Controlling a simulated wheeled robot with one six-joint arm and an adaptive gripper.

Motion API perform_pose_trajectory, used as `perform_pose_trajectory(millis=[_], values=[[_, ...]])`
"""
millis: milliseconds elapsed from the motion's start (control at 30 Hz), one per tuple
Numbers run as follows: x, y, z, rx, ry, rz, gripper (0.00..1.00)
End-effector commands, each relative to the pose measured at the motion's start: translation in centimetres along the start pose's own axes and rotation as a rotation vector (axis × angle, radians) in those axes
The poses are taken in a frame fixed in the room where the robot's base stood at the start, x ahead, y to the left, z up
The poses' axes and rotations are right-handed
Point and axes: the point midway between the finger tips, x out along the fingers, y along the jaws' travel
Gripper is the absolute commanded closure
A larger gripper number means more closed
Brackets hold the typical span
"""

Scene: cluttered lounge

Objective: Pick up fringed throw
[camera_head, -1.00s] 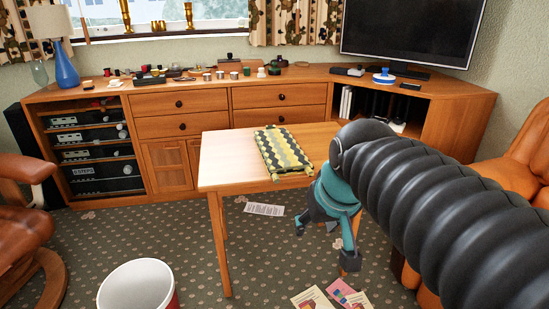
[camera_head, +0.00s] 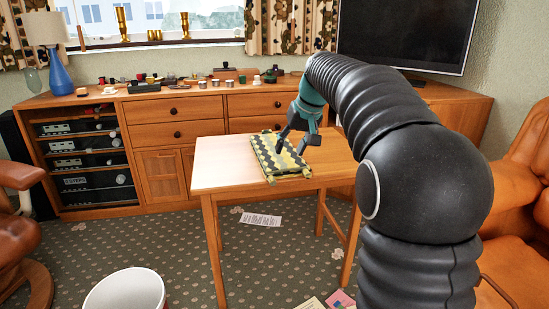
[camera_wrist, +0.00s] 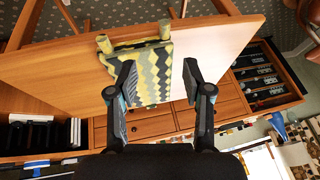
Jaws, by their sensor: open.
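The fringed throw (camera_head: 270,160) is a folded cloth with a yellow, black and grey-green zigzag pattern. It lies flat on the small wooden table (camera_head: 212,178). My gripper (camera_head: 291,148) is open above the throw's right part, with its fingers pointing down. In the wrist view the throw (camera_wrist: 152,68) shows between the two open fingers of my gripper (camera_wrist: 159,78), one finger on either side. The fingers look apart from the cloth, but the exact height above it is hard to tell.
A long wooden sideboard (camera_head: 160,108) with many small objects stands behind the table. A television (camera_head: 405,35) is at the back right. An orange armchair (camera_head: 520,190) stands at the right and a white bin (camera_head: 125,290) in front. Papers (camera_head: 260,219) lie on the carpet.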

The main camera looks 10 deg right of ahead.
Motion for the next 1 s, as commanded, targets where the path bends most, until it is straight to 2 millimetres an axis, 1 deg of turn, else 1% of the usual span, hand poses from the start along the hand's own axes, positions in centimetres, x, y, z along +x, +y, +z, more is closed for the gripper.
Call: perform_pose_trajectory(millis=[33, 200, 333, 500, 667, 767, 933, 1000], values=[[0.9, 0.0, 0.1, 0.0, -0.004, -0.001, 0.5], [4.0, -0.1, 0.1, -0.001, -0.004, -0.001, 0.5], [6.2, -0.1, 0.1, -0.001, -0.003, -0.001, 0.5], [7.8, -0.1, 0.1, -0.001, -0.002, 0.0, 0.5], [8.3, -0.2, 0.1, -0.001, -0.002, 0.0, 0.5], [9.1, -0.4, 0.2, -0.001, -0.002, 0.0, 0.5], [11.5, -0.9, 0.3, -0.002, -0.003, -0.001, 0.5], [12.5, -0.8, 0.3, -0.001, -0.004, 0.0, 0.5]])
